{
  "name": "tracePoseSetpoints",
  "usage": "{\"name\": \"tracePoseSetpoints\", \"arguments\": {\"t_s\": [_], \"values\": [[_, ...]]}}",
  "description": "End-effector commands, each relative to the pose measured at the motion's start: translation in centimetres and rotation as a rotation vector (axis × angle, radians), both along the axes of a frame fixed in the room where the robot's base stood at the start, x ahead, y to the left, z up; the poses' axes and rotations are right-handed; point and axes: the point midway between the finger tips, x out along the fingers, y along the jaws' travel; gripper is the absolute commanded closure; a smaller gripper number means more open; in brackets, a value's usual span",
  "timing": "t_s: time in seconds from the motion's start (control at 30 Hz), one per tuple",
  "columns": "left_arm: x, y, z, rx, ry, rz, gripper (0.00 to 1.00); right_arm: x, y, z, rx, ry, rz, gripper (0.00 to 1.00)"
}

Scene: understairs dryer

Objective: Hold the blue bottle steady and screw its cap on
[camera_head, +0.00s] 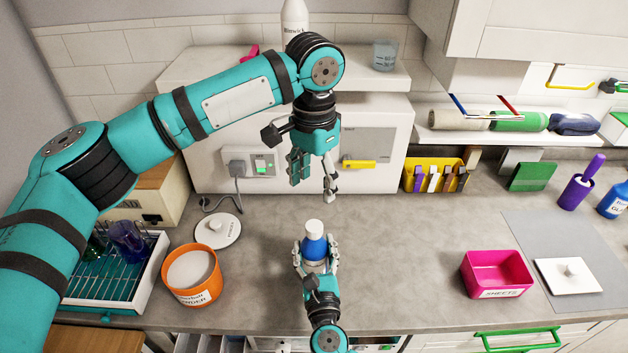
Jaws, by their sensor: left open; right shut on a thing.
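A small blue bottle (314,248) with a white cap (314,227) on top stands upright near the counter's front edge. My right gripper (316,262) comes up from the bottom of the view and is shut on the bottle, a finger on each side. Its lower part is hidden by the gripper. My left gripper (313,180) hangs above and behind the bottle, pointing down, with its fingers apart and nothing between them. It is clear of the cap. I cannot tell how tightly the cap sits on the bottle.
An orange tub (192,277) and a round white lid (217,231) are to the left, beside a blue-wire rack (120,272). A pink bin (497,274) and a white square lid (568,276) are to the right. The counter between bottle and bin is clear.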

Motion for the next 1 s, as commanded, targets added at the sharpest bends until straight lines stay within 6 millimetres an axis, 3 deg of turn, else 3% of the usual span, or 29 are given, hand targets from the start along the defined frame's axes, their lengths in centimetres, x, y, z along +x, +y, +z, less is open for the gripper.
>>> {"name": "tracePoseSetpoints", "arguments": {"t_s": [0.6,0.9,0.93,1.0], "values": [[0.0,-0.1,8.4,-0.001,-0.001,-0.001,0.42,0.0,0.0,0.0,0.000,0.000,0.000,1.00],[0.0,0.0,8.9,-0.001,0.000,-0.001,0.42,0.0,0.0,0.0,0.000,0.000,0.000,1.00],[0.0,0.0,8.9,-0.001,0.000,-0.001,0.42,0.0,0.0,0.0,0.000,0.000,0.000,0.43],[0.0,0.0,8.9,-0.001,-0.001,0.000,0.42,0.0,0.0,0.0,0.000,0.000,0.000,0.34]]}}
